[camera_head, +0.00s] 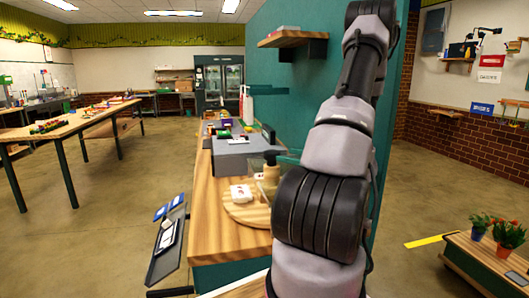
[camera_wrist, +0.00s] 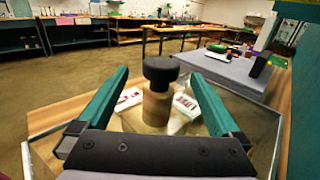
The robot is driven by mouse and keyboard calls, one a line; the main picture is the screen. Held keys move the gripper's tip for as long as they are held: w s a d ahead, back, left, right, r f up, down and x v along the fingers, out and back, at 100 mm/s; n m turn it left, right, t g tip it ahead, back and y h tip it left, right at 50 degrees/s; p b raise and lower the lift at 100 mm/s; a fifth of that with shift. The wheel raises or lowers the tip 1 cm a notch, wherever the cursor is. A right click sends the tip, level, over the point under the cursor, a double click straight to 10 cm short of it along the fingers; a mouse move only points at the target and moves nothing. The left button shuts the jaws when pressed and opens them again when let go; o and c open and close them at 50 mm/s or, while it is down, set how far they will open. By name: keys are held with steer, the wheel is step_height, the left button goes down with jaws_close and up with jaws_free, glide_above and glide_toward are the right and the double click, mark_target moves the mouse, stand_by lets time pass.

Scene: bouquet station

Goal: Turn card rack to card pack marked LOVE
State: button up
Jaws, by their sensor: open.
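The card rack (camera_head: 236,213) is a round wooden turntable on the wooden counter, with a tan post and a black knob (camera_head: 271,157) standing up from it. A white card pack with red marks (camera_head: 241,195) lies on it; its lettering is too small to read. In the wrist view, the knob (camera_wrist: 160,68) is in the middle, with one white pack (camera_wrist: 128,99) on its left and another (camera_wrist: 187,106) on its right. My gripper (camera_wrist: 160,75) is open, its teal fingers on either side of the post and apart from it. The rest of the rack is partly hidden by my arm and gripper.
A grey box (camera_head: 232,152) stands on the counter behind the rack. A dark side tray with blue cards (camera_head: 168,238) hangs at the counter's left. A teal wall (camera_head: 285,95) with a wooden shelf (camera_head: 291,38) rises on the right.

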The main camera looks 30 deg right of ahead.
steer(key=shift+w+d+f, duration=0.1)
steer(key=x, duration=1)
steer(key=shift+w, duration=0.25)
jaws_close()
